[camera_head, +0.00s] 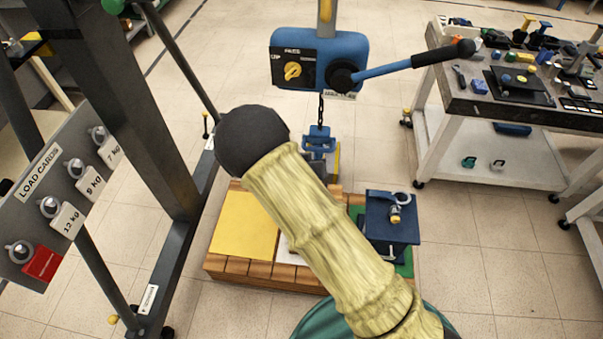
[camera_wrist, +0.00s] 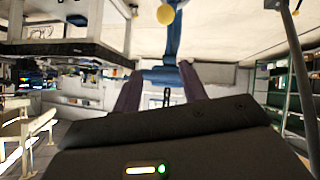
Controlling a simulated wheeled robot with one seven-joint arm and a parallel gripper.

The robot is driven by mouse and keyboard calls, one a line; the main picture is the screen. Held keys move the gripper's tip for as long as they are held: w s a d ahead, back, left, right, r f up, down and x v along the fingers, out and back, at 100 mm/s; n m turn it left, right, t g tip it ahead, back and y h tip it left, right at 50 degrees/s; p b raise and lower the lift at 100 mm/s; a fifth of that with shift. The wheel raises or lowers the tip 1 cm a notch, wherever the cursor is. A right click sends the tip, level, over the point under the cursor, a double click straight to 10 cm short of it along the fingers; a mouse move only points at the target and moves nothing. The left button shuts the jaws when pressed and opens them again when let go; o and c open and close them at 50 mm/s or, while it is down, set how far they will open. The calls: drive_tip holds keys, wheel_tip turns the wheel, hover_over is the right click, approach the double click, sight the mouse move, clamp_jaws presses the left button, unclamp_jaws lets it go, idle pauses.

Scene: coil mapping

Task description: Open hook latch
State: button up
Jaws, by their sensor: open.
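A blue hoist body (camera_head: 320,58) hangs at top centre in the head view, with a yellow knob and a long black-gripped lever (camera_head: 410,66). A chain (camera_head: 321,107) drops from it to a blue hook block (camera_head: 319,141). The block's lower part is partly hidden, and I cannot make out the latch. My gripper (camera_wrist: 160,72) shows in the wrist view with two purplish fingers spread apart. A blue part (camera_wrist: 163,75) appears between and beyond the fingers, and nothing is clearly held. My gripper is hidden in the head view.
A wooden pallet (camera_head: 225,270) with a yellow sheet (camera_head: 245,225) and a dark blue box (camera_head: 391,222) stands below. A dark frame with a load-card panel (camera_head: 70,195) is at left. A tool cart (camera_head: 490,150) is at right. My sleeved arm crosses the centre.

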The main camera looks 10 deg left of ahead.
drive_tip(key=v, duration=1.3)
drive_tip(key=shift+s+r+b, duration=0.2)
drive_tip(key=shift+s+b, duration=0.15)
drive_tip(key=shift+b, duration=0.05)
drive_tip(key=d+r+m+g+y, duration=0.1)
drive_tip(key=d+r+g+y, duration=0.3)
drive_tip(key=d, duration=0.7)
drive_tip(key=s+d+r+g+h, duration=0.1)
drive_tip(key=s+d, duration=0.3)
drive_tip(key=d, duration=0.4)
drive_tip(key=s+d+r+m+g+h, duration=0.1)
drive_tip(key=s+d+r+g, duration=0.2)
drive_tip(key=s+d, duration=0.2)
drive_tip(key=d, duration=0.3)
drive_tip(key=shift+s+r, duration=0.3)
drive_tip(key=shift+s, duration=0.05)
drive_tip(key=shift+c, duration=0.2)
